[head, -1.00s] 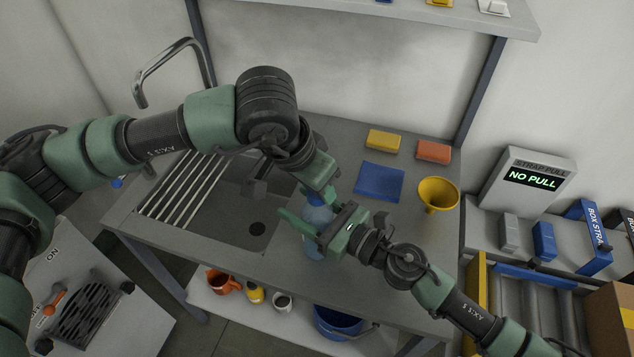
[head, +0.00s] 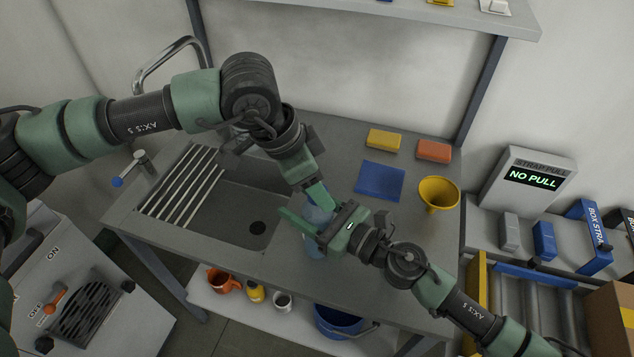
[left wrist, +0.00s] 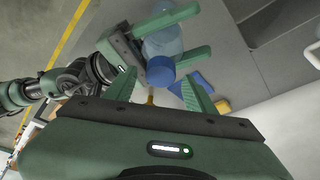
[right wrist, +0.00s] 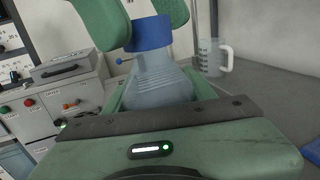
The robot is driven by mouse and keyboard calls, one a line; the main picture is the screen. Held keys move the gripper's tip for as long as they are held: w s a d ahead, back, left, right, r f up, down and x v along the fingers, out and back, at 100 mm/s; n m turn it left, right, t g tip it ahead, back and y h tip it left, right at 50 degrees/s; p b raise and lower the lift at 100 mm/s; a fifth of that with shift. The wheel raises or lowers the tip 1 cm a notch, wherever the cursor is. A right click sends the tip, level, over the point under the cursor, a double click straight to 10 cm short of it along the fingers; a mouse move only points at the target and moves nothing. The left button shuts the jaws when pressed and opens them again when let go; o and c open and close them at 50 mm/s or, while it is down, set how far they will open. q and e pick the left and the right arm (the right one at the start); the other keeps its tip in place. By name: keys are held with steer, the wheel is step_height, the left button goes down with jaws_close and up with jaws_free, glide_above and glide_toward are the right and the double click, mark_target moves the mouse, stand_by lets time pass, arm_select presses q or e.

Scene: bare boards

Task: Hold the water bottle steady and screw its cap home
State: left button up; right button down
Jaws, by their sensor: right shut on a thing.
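The clear bluish water bottle (head: 314,246) stands upright at the counter's front edge. My right gripper (head: 307,222) is shut around its body, and its fingers also flank it in the right wrist view (right wrist: 160,88). The blue cap (right wrist: 152,33) sits on top of the bottle; how far it is threaded I cannot tell. My left gripper (left wrist: 160,80) is over the cap (left wrist: 161,70), its fingers apart on either side with gaps visible. In the head view the left hand (head: 318,192) hides most of the cap.
A sink with a drying rack (head: 190,185) is left of the bottle. A blue cloth (head: 380,181), yellow sponge (head: 384,140), orange sponge (head: 433,151) and yellow funnel (head: 438,194) lie to the right. A clear measuring jug (right wrist: 211,57) stands beyond the bottle. Mugs (head: 223,281) sit on the lower shelf.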

arm_select(q)
steer(key=shift+r, duration=2.3)
